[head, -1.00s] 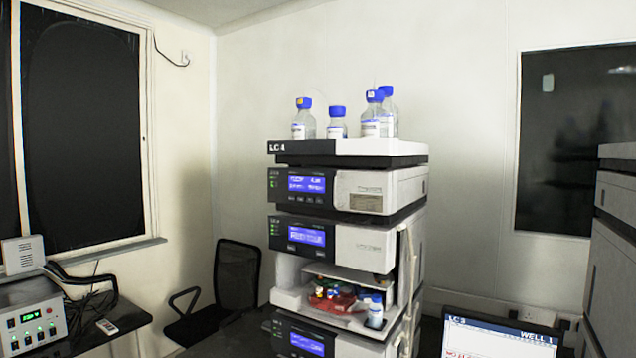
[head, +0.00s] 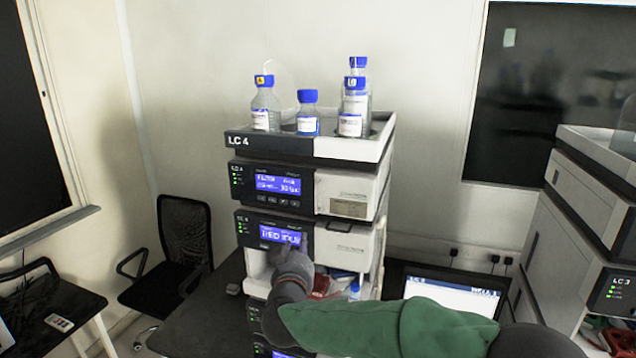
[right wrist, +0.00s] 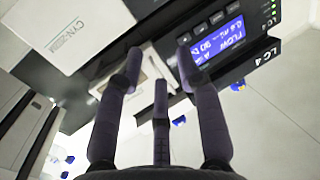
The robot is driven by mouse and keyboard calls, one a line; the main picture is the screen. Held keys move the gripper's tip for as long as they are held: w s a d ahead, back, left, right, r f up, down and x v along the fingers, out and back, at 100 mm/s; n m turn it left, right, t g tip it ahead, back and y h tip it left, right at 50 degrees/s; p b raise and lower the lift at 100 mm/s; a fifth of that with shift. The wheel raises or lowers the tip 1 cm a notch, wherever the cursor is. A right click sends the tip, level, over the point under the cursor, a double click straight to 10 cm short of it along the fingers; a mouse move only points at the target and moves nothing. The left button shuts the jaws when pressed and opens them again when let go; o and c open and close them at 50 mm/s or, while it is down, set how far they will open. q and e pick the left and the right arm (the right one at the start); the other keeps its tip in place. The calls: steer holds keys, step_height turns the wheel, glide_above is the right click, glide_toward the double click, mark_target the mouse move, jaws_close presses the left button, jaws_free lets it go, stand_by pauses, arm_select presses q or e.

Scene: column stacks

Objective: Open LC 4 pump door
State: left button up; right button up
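The LC 4 stack stands mid-picture in the head view. Its top module, the pump (head: 265,186), has a lit blue display and a white front panel, the pump door (head: 345,193), which looks closed. In the right wrist view, turned upside down, the pump's FLOW display (right wrist: 222,50) and a beige label plate on the front (right wrist: 150,98) show. My right gripper (head: 288,252) is in front of the stack, over the lower edge of the second module's display. Its dark fingers (right wrist: 158,52) are spread with nothing between them. Contact with the door cannot be told. My left gripper is out of view.
Several blue-capped bottles (head: 265,105) stand in the tray (head: 335,146) on the stack. The second module (head: 345,246) is just below the pump. A laptop (head: 455,292) is to the right, and another stack, LC 3 (head: 570,195), stands further right. A chair (head: 185,240) is left.

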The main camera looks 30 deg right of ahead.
steer(key=m+h+p, duration=0.1)
steer(key=h+p, duration=0.1)
glide_toward(317, 211)
step_height(317, 211, up, 3)
steer(key=p+x, duration=0.1)
steer(key=x, duration=0.9)
steer(key=shift+w+d, duration=0.1)
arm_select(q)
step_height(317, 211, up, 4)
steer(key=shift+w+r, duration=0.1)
arm_select(e)
jaws_close()
